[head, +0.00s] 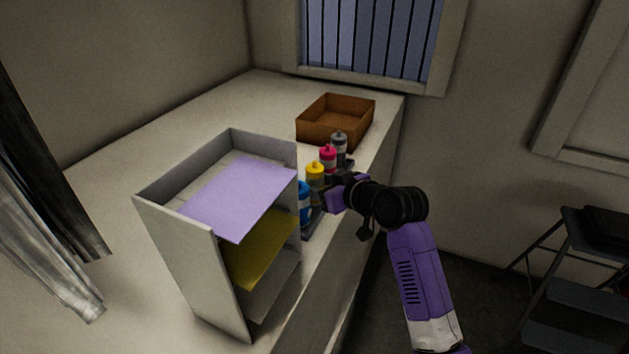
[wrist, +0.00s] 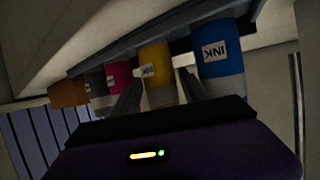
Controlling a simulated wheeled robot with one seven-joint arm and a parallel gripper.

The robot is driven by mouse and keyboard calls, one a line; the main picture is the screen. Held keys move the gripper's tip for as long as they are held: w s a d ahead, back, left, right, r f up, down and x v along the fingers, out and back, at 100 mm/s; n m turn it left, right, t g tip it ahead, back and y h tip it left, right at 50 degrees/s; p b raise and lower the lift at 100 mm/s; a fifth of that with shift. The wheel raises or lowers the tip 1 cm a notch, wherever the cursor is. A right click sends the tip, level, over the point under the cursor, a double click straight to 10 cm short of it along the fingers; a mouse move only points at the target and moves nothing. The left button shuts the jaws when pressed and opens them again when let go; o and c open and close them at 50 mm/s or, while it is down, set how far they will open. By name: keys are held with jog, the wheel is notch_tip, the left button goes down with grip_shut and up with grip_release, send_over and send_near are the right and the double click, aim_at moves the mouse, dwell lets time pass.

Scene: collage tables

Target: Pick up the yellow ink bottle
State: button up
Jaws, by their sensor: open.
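The yellow ink bottle (head: 315,173) stands in a row of bottles on the counter, between the blue and the pink one. In the wrist view, which is turned over, the yellow bottle (wrist: 155,62) shows in the middle with its label facing left. My gripper (head: 328,198) is at the right side of the row, close to the yellow bottle. In the wrist view my gripper (wrist: 158,78) is open, with one finger on each side of the yellow bottle. I cannot tell whether the fingers touch it. Its lower part is hidden in the head view.
A blue bottle (head: 305,203) stands close on one side, and a pink bottle (head: 328,157) and a grey bottle (head: 339,146) on the other. A paper shelf (head: 165,205) stands in front at left. A brown box (head: 318,133) lies behind on the counter (head: 112,150).

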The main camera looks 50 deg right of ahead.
jog(key=shift+x, duration=0.75)
jog(key=shift+c, duration=0.4)
grip_shut()
